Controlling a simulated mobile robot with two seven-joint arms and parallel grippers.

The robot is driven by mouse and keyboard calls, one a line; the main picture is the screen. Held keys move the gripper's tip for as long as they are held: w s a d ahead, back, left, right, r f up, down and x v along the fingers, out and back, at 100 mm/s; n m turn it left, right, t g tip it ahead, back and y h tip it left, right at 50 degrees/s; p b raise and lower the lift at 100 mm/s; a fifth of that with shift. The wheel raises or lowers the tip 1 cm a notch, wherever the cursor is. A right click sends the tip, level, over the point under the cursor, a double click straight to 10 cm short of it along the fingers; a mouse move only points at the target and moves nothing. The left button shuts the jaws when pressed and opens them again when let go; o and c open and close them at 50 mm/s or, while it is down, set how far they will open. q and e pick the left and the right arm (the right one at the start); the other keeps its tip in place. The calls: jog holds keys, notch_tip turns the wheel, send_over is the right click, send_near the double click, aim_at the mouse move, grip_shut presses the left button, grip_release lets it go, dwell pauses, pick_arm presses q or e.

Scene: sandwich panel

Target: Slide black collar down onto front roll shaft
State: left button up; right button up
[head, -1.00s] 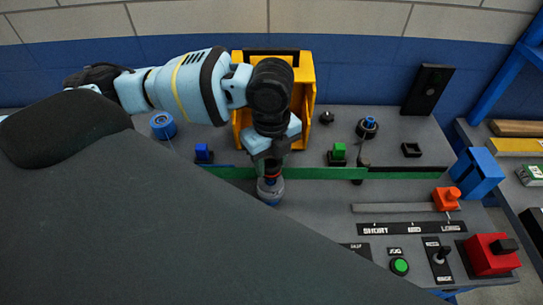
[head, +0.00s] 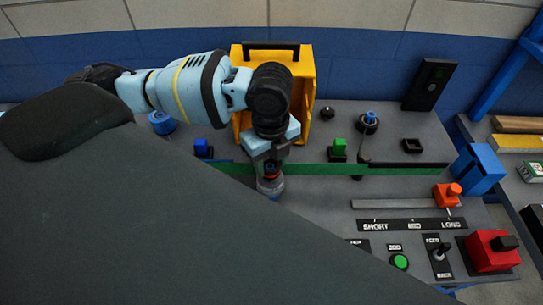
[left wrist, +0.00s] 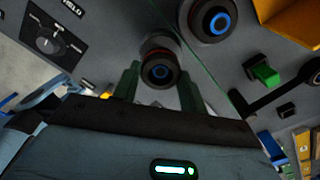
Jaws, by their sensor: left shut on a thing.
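My left gripper (head: 270,164) reaches down over the front roll (head: 269,187), a grey roll with a reddish ring near its top. In the left wrist view, the green fingers of this gripper (left wrist: 158,84) are shut on the black collar (left wrist: 160,82). I cannot tell how far down the shaft the collar sits. In the head view the collar is mostly hidden by my gripper. My right gripper is not in view.
A second roll with a blue core (left wrist: 214,20) stands close by. A yellow housing (head: 308,95) rises behind my arm. A green block (head: 339,147) and a blue block (head: 202,147) flank the gripper. A control strip with a green button (head: 399,261) lies to the front right.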

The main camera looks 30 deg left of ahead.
pick_arm(q)
jog(key=shift+f, duration=0.85)
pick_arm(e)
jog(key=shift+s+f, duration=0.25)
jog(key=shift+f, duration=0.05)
pick_arm(q)
jog(key=o, duration=1.2)
jog(key=shift+r, duration=0.1)
jog(key=shift+r+p, duration=0.35)
jog(key=shift+r, duration=3.7)
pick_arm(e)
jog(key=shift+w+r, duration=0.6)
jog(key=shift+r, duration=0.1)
pick_arm(q)
jog(key=shift+f, duration=0.1)
